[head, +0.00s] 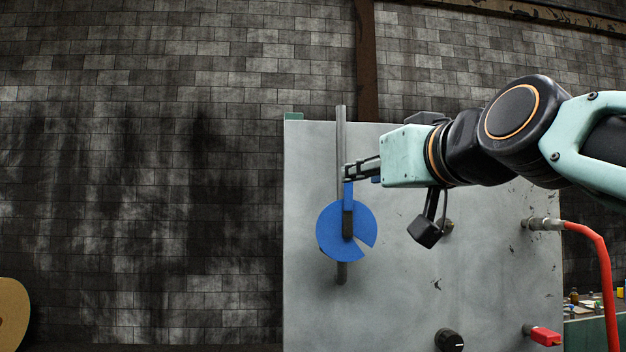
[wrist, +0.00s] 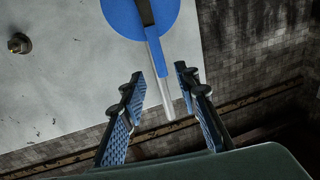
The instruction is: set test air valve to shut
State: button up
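The valve is a blue disc (head: 330,226) with a wedge-shaped notch at its lower right, mounted on a vertical grey pipe (head: 341,130) in front of a grey panel. Its blue lever (head: 348,190) points straight up along the pipe, with a dark piece at the hub. My gripper (head: 349,172) is at the lever's upper end, reaching in from the right. In the wrist view the disc (wrist: 122,14) is at the top and the lever (wrist: 157,62) runs down towards the gap between the fingers. My gripper (wrist: 163,82) is open there, one finger to each side. Contact cannot be told.
The grey panel (head: 400,285) carries a fitting with a red hose (head: 603,265) at right, a black knob (head: 449,340) and a red connector (head: 543,335) low down. Another fitting (head: 448,225) sits behind my wrist.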

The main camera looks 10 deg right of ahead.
jog(key=p, duration=0.1)
send_over(349, 215)
dwell(0.3)
grip_shut()
